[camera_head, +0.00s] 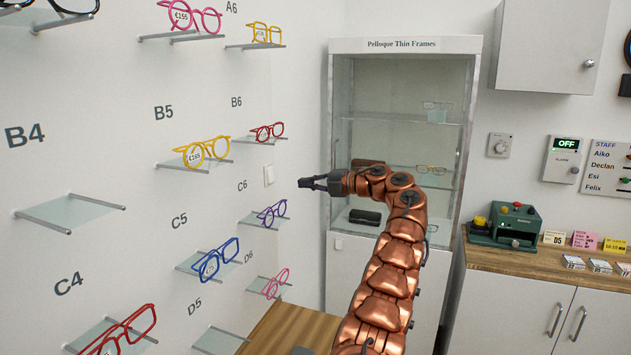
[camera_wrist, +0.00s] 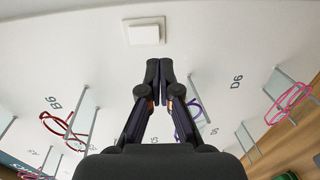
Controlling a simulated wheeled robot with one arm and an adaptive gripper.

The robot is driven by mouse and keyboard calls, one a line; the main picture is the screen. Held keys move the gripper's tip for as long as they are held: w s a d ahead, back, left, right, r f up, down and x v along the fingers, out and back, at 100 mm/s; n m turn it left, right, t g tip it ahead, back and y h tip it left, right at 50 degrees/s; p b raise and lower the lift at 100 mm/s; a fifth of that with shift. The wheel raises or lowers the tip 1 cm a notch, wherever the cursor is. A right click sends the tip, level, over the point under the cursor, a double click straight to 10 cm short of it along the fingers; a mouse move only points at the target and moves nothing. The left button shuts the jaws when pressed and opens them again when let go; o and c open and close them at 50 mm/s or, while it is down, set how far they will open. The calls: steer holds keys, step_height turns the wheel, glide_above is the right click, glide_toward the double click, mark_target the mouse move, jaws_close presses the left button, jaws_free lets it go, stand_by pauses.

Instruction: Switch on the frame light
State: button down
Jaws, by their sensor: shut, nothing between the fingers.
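A white wall switch (camera_head: 269,174) with a square plate is on the left wall, right of the B6 and C6 shelves. In the wrist view the switch (camera_wrist: 145,33) lies just above my fingertips, slightly to the left. Its rocker is seen, but I cannot tell which way it is set. My gripper (camera_head: 306,184) is shut and empty, pointing at the left wall. It appears right of the switch and slightly lower in the head view, apparently apart from it. The closed fingertips (camera_wrist: 159,64) also show in the wrist view.
Glasses on small shelves, such as the red pair (camera_head: 267,132) and purple pair (camera_head: 271,213), stick out near the switch. A glass cabinet (camera_head: 404,45) stands behind my arm.

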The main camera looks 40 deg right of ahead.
mark_target(272, 182)
steer(key=p+x, duration=0.2)
steer(key=x, duration=0.5)
steer(key=shift+r, duration=0.2)
steer(key=shift+p+x, duration=0.45)
steer(key=shift+x, duration=0.45)
steer(key=shift+f, duration=0.15)
steer(key=shift+a, duration=0.1)
